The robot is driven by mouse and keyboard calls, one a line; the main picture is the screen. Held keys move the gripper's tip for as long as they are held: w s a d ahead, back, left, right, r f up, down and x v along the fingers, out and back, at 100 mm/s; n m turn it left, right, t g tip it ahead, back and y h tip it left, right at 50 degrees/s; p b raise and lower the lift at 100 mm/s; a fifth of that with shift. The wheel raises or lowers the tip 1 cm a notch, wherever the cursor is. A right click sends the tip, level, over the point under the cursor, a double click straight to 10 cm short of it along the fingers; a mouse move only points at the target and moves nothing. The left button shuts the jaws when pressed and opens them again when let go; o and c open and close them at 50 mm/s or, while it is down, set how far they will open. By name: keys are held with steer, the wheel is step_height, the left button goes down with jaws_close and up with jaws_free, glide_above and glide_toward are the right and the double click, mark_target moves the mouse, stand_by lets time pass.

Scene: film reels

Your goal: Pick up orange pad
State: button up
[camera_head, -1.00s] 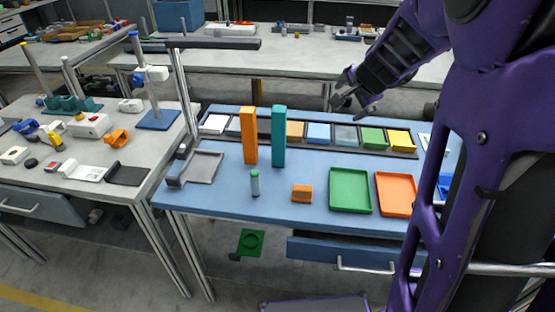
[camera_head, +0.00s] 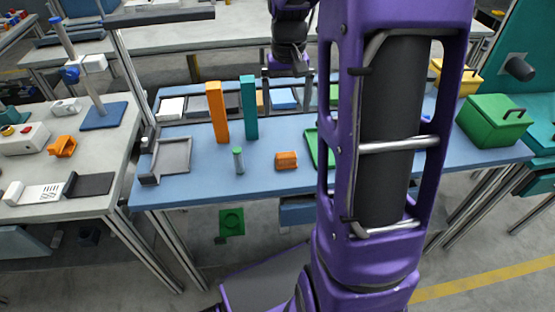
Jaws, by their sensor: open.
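A small orange block (camera_head: 286,160), which may be the orange pad, lies on the blue table (camera_head: 190,187) near its front edge. A row of coloured pads in a dark rack runs along the back of the table; a light-orange one (camera_head: 260,98) shows only as a sliver between the tall teal block and my gripper. My gripper (camera_head: 287,88) is open and points down, with its fingers apart over the rack, behind the small orange block. It holds nothing that I can see. My purple arm hides the right part of the rack and table.
A tall orange block (camera_head: 218,112) and a tall teal block (camera_head: 249,107) stand upright left of my gripper. A small grey-green cylinder (camera_head: 238,160) stands in front of them. A grey tray (camera_head: 172,156) lies at left. A green tray (camera_head: 311,147) is partly hidden by my arm.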

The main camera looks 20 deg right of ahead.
mark_target(286, 154)
step_height(286, 154, down, 17)
steer(key=b, duration=0.2)
steer(key=shift+s+d+b, duration=0.1)
steer(key=shift+d+b, duration=0.05)
steer(key=shift+b, duration=0.25)
steer(key=c, duration=1.3)
step_height(286, 154, up, 10)
steer(key=shift+r+p, duration=0.1)
steer(key=shift+p, duration=0.75)
